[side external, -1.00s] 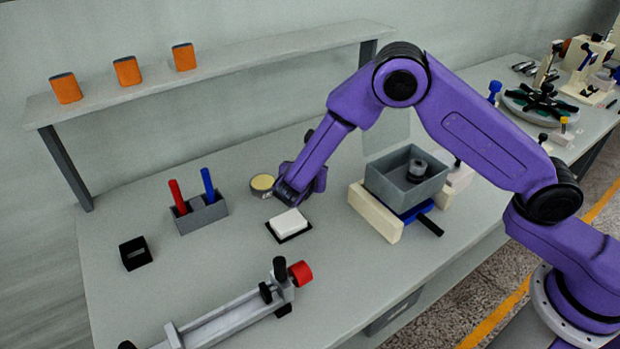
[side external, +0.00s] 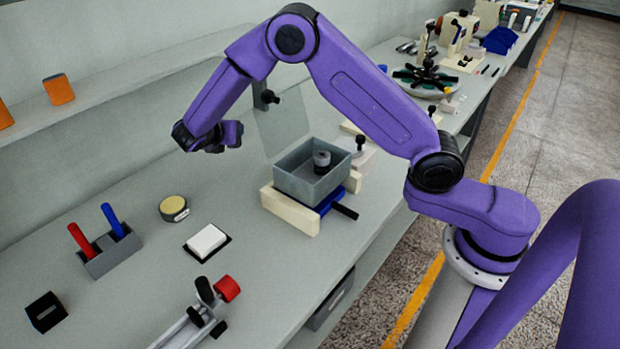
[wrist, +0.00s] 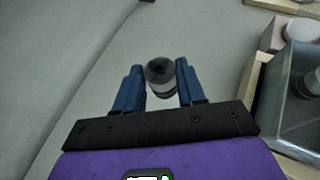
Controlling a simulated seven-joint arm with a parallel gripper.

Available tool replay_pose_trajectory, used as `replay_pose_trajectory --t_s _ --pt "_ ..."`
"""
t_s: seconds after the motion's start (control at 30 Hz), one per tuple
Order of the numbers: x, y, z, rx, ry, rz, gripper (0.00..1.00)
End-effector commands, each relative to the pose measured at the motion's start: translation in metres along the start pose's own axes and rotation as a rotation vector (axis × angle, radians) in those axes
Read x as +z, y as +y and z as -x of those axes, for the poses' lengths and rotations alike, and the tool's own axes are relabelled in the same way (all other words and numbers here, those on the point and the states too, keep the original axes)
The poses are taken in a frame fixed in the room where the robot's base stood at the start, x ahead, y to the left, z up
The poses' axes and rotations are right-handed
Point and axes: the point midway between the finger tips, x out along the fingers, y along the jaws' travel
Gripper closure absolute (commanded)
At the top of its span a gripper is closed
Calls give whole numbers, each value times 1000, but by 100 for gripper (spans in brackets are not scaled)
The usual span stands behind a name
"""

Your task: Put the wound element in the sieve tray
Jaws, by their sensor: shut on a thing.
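In the wrist view my gripper (wrist: 159,68) is shut on a small cylinder with a dark round top and a paler lower body, the wound element (wrist: 161,79). In the side external view my gripper (side external: 208,140) is raised above the bench, left of a grey open box that looks like the sieve tray (side external: 290,182); the held piece is not clear there. The box's wall (wrist: 270,95) shows at the right of the wrist view. A similar grey and black cylinder (side external: 321,161) stands inside the box.
A clear upright panel (side external: 285,120) stands behind the box, and cream blocks (side external: 290,211) flank it. A yellow-topped disc (side external: 173,207), a white block (side external: 207,240) and a holder with red and blue sticks (side external: 110,253) are on the bench at left. A shelf runs behind.

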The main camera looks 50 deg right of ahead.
Motion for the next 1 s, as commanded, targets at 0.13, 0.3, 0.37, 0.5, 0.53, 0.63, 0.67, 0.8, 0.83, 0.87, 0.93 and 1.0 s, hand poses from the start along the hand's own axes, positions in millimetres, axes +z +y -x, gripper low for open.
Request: replay_pose_trajectory --t_s 0.13,0.3,0.37,0.5,0.53,0.63,0.67,0.8,0.83,0.87,0.93,1.0 --pt "26 -12 -42 -100 0 -56 92" --pt "50 -31 -80 -192 0 -107 92" --pt "57 -38 -91 -221 0 -122 92" --pt "73 -55 -116 -283 -1 -156 92" --pt "76 -59 -120 -295 -1 -162 92" --pt "87 -73 -137 -339 -1 -187 92" --pt "90 -78 -142 -352 -1 -194 92" --pt "96 -124 -152 -523 0 -285 92" --pt "97 -135 -154 -563 0 -307 92" --pt "98 -146 -155 -602 0 -328 92" --pt "99 -171 -156 -699 0 -380 92" --pt "100 -196 -157 -798 0 -435 92"
